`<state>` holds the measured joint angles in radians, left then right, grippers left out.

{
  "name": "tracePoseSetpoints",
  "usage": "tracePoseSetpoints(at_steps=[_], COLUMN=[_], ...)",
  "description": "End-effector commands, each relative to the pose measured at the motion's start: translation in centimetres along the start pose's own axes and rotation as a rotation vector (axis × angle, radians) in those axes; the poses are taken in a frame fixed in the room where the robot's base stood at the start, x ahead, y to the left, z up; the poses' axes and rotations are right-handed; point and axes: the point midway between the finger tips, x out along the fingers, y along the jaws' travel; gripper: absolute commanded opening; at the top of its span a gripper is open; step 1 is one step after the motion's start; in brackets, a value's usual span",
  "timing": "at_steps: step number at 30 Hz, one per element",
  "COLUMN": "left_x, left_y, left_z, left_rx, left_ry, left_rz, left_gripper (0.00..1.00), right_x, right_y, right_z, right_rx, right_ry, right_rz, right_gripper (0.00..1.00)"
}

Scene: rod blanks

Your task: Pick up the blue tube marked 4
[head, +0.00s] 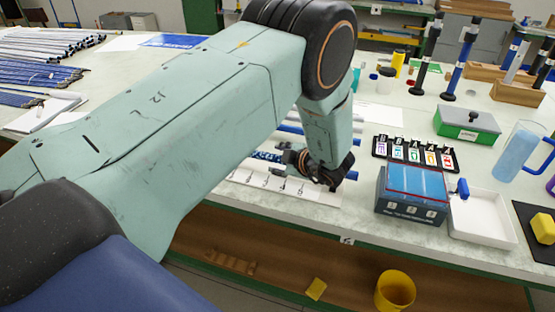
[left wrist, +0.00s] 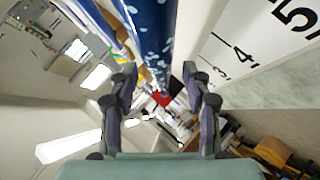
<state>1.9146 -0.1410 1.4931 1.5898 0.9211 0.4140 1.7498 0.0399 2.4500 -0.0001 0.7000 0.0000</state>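A blue speckled tube (head: 266,156) lies beside a white strip with printed numbers (head: 262,180) on the bench; my left arm hides part of the row. In the left wrist view a blue tube with pale spots (left wrist: 153,35) runs down from the top edge, in line with the gap between my fingers. The number strip (left wrist: 255,45) there shows 3, 4 and 5. I cannot tell which number belongs to this tube. My left gripper (head: 294,158) is low over the tubes; its two fingers are apart in the left wrist view (left wrist: 160,75). My right gripper is not in view.
A blue box (head: 412,210), a white tray (head: 482,217) and a rack of coloured labels (head: 415,153) stand to the right of the gripper. Dark and blue rods stand upright farther back. A yellow bin (head: 395,291) is below the bench edge.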

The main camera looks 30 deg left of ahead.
Motion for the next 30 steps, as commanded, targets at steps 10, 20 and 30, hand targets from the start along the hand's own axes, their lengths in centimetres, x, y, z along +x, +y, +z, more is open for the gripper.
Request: tracePoseSetpoints(at_steps=[10,20,30], left_x=[-0.02,-0.02,-0.03], left_y=[-0.03,-0.02,0.21], left_z=[0.0,0.01,-0.17], left_rx=[0.0,0.001,0.001], left_ry=[0.0,-0.001,-0.002], left_rz=[-0.001,0.0,0.0], left_gripper=[0.16,0.0,0.0], right_x=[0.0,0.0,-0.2], right_y=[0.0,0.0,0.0], right_z=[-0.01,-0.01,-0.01], right_rx=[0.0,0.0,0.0], right_ry=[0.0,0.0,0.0], right_rz=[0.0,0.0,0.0], right_gripper=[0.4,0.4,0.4])
